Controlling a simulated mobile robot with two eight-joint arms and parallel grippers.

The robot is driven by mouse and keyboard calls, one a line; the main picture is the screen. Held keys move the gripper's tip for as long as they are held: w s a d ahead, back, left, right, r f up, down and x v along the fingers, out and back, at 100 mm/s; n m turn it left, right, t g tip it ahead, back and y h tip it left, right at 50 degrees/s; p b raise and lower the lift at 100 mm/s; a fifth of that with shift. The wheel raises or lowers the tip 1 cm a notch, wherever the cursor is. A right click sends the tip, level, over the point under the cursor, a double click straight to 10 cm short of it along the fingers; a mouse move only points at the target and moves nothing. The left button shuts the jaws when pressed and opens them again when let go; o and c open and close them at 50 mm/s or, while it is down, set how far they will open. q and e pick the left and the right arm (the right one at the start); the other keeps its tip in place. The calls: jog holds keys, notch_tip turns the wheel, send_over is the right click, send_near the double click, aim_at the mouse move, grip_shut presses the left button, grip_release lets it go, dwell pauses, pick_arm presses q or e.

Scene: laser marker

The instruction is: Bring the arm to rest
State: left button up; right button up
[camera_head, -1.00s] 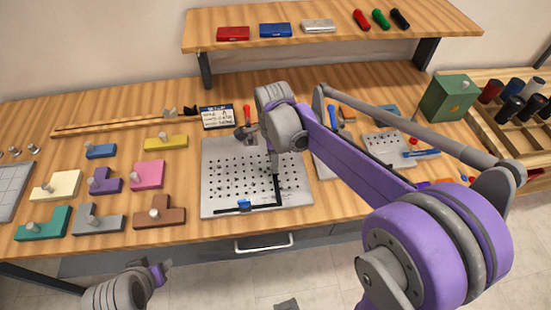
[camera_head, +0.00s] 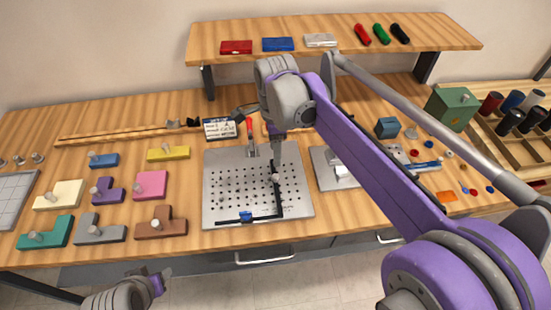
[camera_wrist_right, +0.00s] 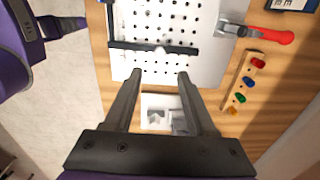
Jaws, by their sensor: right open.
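My right gripper (camera_head: 277,172) hangs over the perforated metal plate (camera_head: 217,212), its fingers small and partly hidden in the head view. In the right wrist view the gripper (camera_wrist_right: 160,76) is open and empty, with a clear gap between its fingers. Below it lie the edge of the plate (camera_wrist_right: 205,68) and a pale notched block (camera_wrist_right: 153,103). My right arm reaches in from the right across the table. The end of my left arm (camera_head: 150,286) shows at the bottom left of the head view, in front of the table; its jaws are not clear.
A red-handled clamp (camera_head: 251,138) stands at the plate's back edge. Coloured blocks with knobs, such as a pink one (camera_head: 150,186), lie to the left. A shelf (camera_head: 335,44) runs along the back.

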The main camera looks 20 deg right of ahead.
jog(key=shift+r, duration=0.5)
jog(key=s+f+n+t, duration=0.2)
jog(key=s+f+n, duration=0.3)
jog(key=s+n, duration=0.3)
jog(key=s+f+n+t, duration=0.3)
jog(key=s+f+n, duration=0.3)
jog(key=s+n, duration=0.3)
jog(key=n, duration=0.3)
jog(key=shift+a+n+t, duration=0.2)
jog(key=shift+n+t, duration=0.1)
dwell(1.6)
